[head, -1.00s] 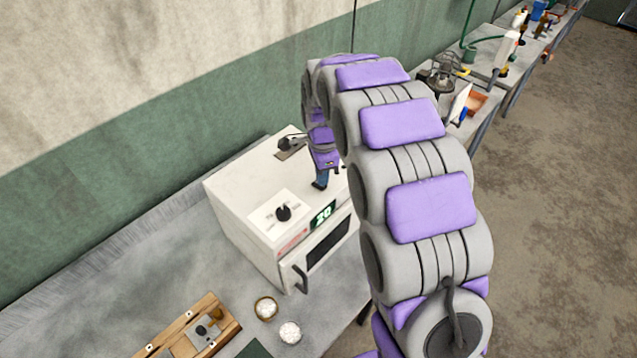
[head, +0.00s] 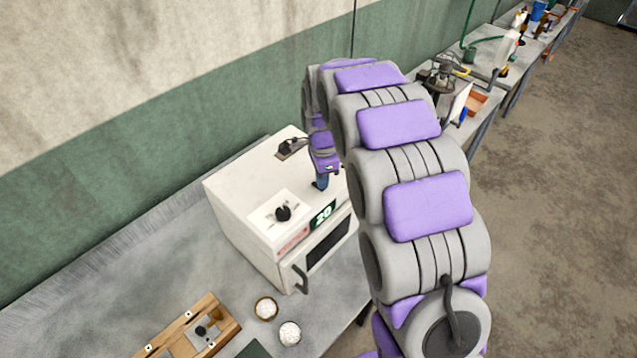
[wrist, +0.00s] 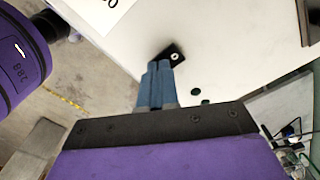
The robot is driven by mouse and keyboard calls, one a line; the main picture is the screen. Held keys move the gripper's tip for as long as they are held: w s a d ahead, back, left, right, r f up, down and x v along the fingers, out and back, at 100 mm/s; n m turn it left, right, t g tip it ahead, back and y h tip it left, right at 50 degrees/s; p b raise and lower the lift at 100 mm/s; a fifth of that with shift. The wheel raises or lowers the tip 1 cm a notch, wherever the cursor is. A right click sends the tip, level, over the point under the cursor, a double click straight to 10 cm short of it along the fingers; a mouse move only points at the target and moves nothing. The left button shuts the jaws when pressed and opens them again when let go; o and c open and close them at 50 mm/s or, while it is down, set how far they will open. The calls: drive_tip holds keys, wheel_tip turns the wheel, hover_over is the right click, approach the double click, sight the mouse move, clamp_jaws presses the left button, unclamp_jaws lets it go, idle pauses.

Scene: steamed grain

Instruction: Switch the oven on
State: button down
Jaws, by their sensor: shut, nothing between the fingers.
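The oven (head: 240,185) is a white box on the bench, with a dark knob (head: 283,213) on a white plate on its top, a green display reading 20 (head: 323,214) and a front door with a dark handle (head: 300,279). My gripper (head: 321,186) is shut and empty over the right part of the oven top. In the wrist view its blue fingers (wrist: 160,68) are together, with their tips close beside a small black plate with a pale round centre (wrist: 175,55) on the white surface. I cannot tell whether they touch it.
A dark fitting (head: 291,146) sits at the back of the oven top. Two small bowls of white grain (head: 266,308) (head: 289,333) and a wooden board (head: 205,315) lie in front. The wall is behind. Cluttered benches (head: 490,50) stand at the far right.

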drive_tip(key=shift+f, duration=0.1)
drive_tip(key=shift+r+p, duration=1.05)
drive_tip(key=shift+r, duration=2.5)
drive_tip(key=s+d+f+n+b, duration=0.2)
drive_tip(key=s+d+n+b, duration=0.1)
drive_tip(key=s, duration=1)
drive_tip(key=s+d+f+n+g+b, duration=0.1)
drive_tip(key=s+d+f+n+b, duration=0.2)
drive_tip(key=s, duration=1)
drive_tip(key=s+d+f+n+b, duration=0.3)
drive_tip(key=s+d+n+b, duration=0.2)
drive_tip(key=s, duration=0.8)
drive_tip(key=n+b, duration=0.2)
drive_tip(key=n, duration=0.2)
drive_tip(key=shift+d+f+g, duration=0.2)
drive_tip(key=shift+g, duration=0.2)
